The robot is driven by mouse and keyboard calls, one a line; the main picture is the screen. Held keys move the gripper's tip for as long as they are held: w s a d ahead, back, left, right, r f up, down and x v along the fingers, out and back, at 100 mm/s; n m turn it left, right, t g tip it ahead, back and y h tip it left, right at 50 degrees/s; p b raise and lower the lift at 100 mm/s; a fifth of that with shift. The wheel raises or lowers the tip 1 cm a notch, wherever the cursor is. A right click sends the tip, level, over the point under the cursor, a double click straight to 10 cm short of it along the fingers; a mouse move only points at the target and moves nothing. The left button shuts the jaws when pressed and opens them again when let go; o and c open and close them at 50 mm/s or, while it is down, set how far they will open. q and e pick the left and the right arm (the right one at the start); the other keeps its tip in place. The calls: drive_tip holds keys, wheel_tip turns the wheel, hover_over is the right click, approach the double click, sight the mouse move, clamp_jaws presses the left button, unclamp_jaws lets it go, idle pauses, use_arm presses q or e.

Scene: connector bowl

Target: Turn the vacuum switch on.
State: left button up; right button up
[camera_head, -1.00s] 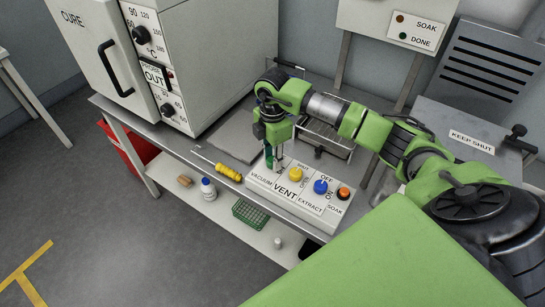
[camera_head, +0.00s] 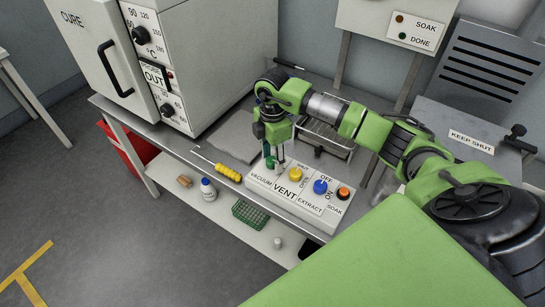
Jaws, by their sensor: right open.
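The white control box (camera_head: 285,196) sits on the front of the grey bench, with labels VACUUM, VENT, EXTRACT and SOAK. The vacuum switch (camera_head: 271,162) is a green knob at the box's left end, mostly hidden by my right gripper; its setting cannot be told. My right gripper (camera_head: 273,158) points down over it with its fingers open around or close beside the knob. Whether they touch it cannot be told. A yellow knob (camera_head: 295,174), a blue knob (camera_head: 320,187) and an orange button (camera_head: 343,193) stand to the right. My left gripper is not in view.
A yellow-handled screwdriver (camera_head: 228,173) lies left of the box. The cure oven (camera_head: 215,60) stands behind at left, and a wire rack (camera_head: 327,138) lies behind the box. A lower shelf (camera_head: 230,222) holds a bottle (camera_head: 208,190) and a green basket (camera_head: 250,214).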

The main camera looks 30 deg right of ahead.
sight(272, 159)
wheel_tip(272, 159, up, 12)
idle(0.5)
idle(0.3)
